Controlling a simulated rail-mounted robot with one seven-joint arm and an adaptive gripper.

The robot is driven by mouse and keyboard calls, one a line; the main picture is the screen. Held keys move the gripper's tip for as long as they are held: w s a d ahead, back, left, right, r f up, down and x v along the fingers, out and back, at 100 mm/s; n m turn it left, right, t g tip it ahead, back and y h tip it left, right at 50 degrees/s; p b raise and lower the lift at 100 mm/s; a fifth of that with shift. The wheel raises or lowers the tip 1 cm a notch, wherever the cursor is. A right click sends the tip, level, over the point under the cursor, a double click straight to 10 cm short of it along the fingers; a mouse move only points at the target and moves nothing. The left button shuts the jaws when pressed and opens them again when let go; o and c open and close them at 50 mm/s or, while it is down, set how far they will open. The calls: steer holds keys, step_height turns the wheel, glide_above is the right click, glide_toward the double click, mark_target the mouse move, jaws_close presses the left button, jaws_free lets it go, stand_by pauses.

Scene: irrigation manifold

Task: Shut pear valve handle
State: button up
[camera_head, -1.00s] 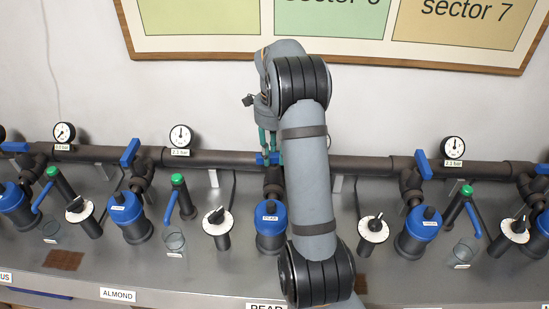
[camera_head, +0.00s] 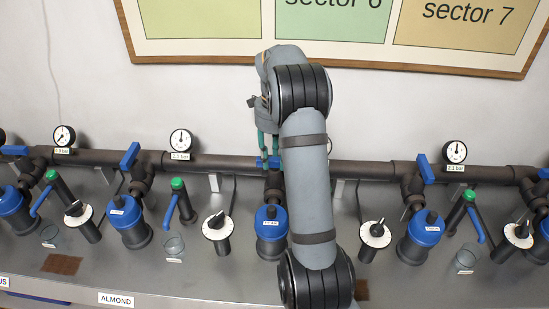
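The pear valve handle (camera_head: 261,163) is a small blue piece on the dark horizontal pipe, above the blue-capped pear filter (camera_head: 270,222). My arm hides part of it and of the pipe beside it. My gripper (camera_head: 268,160) points down at the handle, with its two teal fingers a little apart and their tips at the blue piece. I cannot tell whether the fingers press on the handle or only stand around it.
Neighbouring blue handles stand on the pipe at left (camera_head: 129,156) and right (camera_head: 424,168). Pressure gauges (camera_head: 181,141), white dials (camera_head: 216,224), green-topped taps (camera_head: 177,184) and small glass cups (camera_head: 173,246) crowd the metal bench. A framed chart (camera_head: 330,30) hangs behind.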

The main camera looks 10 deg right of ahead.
steer(key=o, duration=0.3)
steer(key=shift+o, duration=0.2)
step_height(320, 180, up, 12)
stand_by(0.5)
step_height(320, 180, up, 3)
steer(key=p, duration=0.3)
stand_by(0.3)
steer(key=shift+f, duration=0.1)
